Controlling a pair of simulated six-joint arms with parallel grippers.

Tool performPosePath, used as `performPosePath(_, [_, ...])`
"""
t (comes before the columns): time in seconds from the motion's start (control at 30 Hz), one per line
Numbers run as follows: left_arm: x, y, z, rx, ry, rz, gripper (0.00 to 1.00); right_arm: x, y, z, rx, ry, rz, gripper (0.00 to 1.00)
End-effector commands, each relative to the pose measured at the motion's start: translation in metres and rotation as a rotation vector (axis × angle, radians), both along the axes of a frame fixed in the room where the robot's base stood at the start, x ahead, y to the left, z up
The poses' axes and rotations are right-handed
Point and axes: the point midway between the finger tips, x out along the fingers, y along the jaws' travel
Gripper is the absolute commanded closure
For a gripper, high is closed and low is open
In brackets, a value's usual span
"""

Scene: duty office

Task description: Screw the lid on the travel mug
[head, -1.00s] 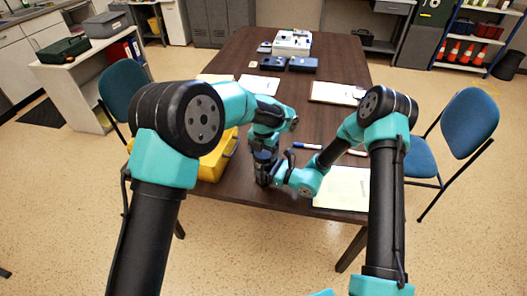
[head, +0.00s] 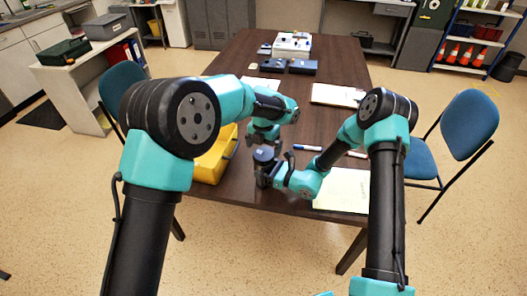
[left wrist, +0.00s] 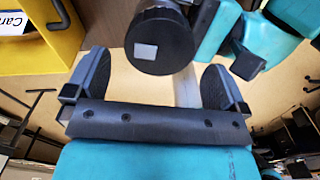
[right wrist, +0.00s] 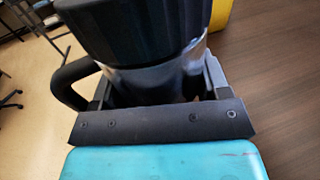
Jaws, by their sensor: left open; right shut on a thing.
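The dark travel mug (head: 264,172) stands upright near the table's front edge. Its black lid (head: 264,154) sits on top; the lid's round top with a pale square shows in the left wrist view (left wrist: 160,42). In the right wrist view the ribbed lid (right wrist: 130,25) covers the mug's mouth, above a shiny band on the mug (right wrist: 160,78). How tight it is cannot be told. My right gripper (right wrist: 158,88) is shut around the mug's body, with the handle (right wrist: 70,85) on the left. My left gripper (left wrist: 157,72) is open and empty, above and apart from the lid.
A yellow box (head: 214,158) lies left of the mug. Papers (head: 343,190) and a blue-and-white marker (head: 307,148) lie to the right. Dark cases (head: 303,66) and a white device (head: 292,45) stand at the far end. Blue chairs (head: 465,125) flank the table.

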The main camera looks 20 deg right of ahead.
Motion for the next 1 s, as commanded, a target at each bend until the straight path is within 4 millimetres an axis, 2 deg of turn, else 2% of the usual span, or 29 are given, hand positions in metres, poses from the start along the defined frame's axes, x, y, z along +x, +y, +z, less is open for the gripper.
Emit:
performPosePath(0.13, [0.0001, 0.0000, 0.0102, -0.001, -0.001, 0.000, 0.00, -0.0001, 0.0000, -0.0001, 0.000, 0.000, 0.000, 0.97])
performPosePath(0.57, [0.0002, 0.0002, 0.0104, 0.000, 0.000, 0.031, 0.01, -0.0001, 0.0001, 0.0000, 0.000, 0.000, 0.000, 0.97])
performPosePath(0.77, [0.0002, 0.0002, 0.0116, 0.000, 0.000, 0.182, 0.01, -0.0001, 0.0001, 0.0001, 0.000, 0.000, 0.000, 0.97])
performPosePath(1.0, [0.0003, 0.0002, 0.0138, 0.000, 0.000, 0.493, 0.01, -0.0001, 0.0001, 0.0001, 0.000, 0.000, 0.000, 0.97])
